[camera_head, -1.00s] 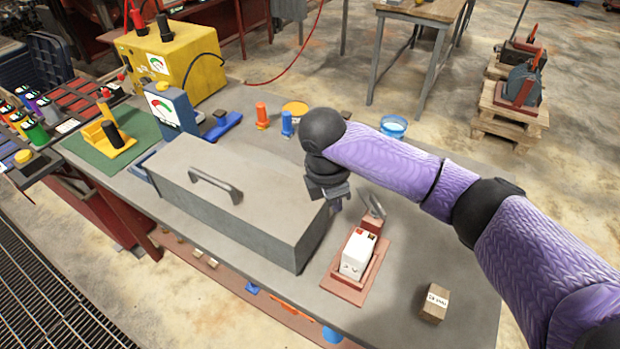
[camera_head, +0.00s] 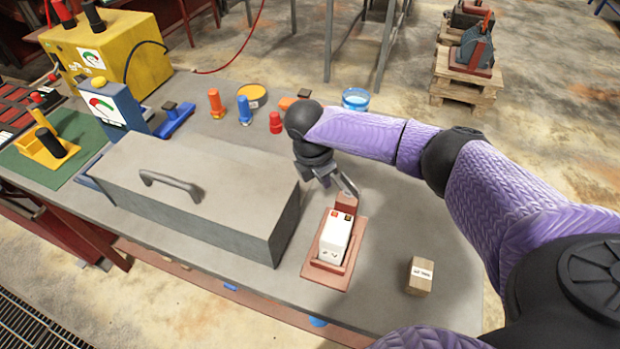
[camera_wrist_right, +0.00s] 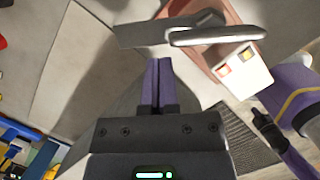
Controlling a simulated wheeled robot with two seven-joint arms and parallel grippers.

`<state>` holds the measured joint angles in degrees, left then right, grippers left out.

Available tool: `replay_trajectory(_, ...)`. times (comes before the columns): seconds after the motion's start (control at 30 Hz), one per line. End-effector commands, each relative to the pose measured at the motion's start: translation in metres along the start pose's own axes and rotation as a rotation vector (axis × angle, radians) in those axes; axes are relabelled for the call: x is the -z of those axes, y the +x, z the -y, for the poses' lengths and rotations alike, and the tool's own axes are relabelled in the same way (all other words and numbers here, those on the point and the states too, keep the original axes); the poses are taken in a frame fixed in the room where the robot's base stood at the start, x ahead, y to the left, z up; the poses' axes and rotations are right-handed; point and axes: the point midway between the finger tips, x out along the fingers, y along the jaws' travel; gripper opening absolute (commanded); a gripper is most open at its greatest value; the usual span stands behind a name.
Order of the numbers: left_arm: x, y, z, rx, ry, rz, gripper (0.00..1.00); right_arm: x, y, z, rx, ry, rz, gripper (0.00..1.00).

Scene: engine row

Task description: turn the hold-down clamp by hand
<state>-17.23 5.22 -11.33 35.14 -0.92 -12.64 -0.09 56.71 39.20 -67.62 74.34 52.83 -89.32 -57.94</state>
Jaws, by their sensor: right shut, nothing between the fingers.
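The hold-down clamp is a grey metal lever (camera_head: 348,185) standing tilted at the back end of a red-brown tray (camera_head: 322,280). A white battery (camera_head: 336,236) with a red and a dark terminal cap sits in the tray. My right gripper (camera_head: 328,180) is just left of the lever, pointing down. In the right wrist view its two purple fingers (camera_wrist_right: 158,64) are together and empty. There the lever (camera_wrist_right: 215,36) lies beyond the fingertips and to the right; I see no clear contact. My left gripper is not in view.
A long grey box (camera_head: 215,185) with a handle stands close on the left. A small wooden block (camera_head: 420,275) lies to the right of the tray. Orange, blue and red parts and a blue-rimmed bowl (camera_head: 355,99) stand at the back. The bench between tray and block is clear.

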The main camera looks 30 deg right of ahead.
Motion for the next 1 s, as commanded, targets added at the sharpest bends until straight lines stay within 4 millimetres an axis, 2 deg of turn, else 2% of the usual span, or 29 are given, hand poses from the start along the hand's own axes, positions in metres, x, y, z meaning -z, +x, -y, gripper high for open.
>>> replay_trajectory(0.47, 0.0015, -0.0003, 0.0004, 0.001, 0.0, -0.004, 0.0, -0.0051, 0.0005, 0.0, 0.001, 0.004, 0.0, 0.0)
replay_trajectory(1.0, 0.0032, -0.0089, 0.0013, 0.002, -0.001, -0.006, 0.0, -0.0067, 0.0004, -0.001, 0.025, 0.099, -0.001, 0.0)
